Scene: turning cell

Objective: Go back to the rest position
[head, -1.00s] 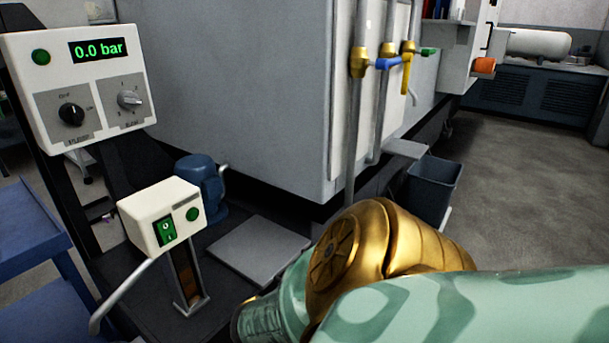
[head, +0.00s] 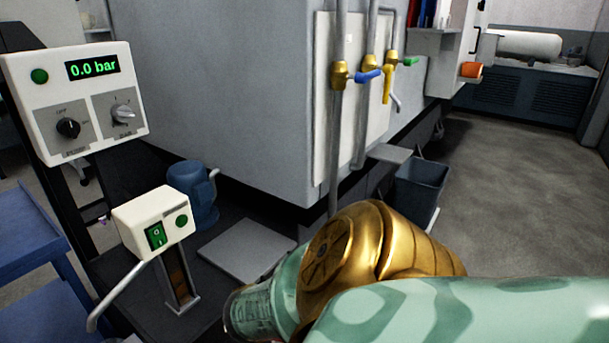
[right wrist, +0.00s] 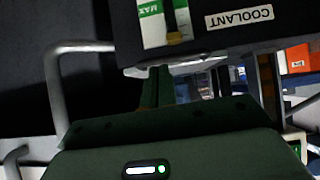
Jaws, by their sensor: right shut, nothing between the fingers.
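My right arm (head: 430,305), pale green with a gold joint, reaches in from the lower right of the head view. Its gripper is outside that view. In the right wrist view the dark green gripper body (right wrist: 160,150) with a lit indicator fills the bottom. The narrow green fingers (right wrist: 158,88) stand above it, close together and empty. A dark panel labelled COOLANT (right wrist: 238,18) is just beyond them; whether they touch it I cannot tell. My left gripper is not in view.
A control panel (head: 75,100) reading 0.0 bar and a white switch box (head: 153,222) stand at left. A large grey machine (head: 235,90) with pipes and coloured valves (head: 365,76) fills the middle. A dark bin (head: 421,187) is beside it. Floor (head: 520,190) at right is clear.

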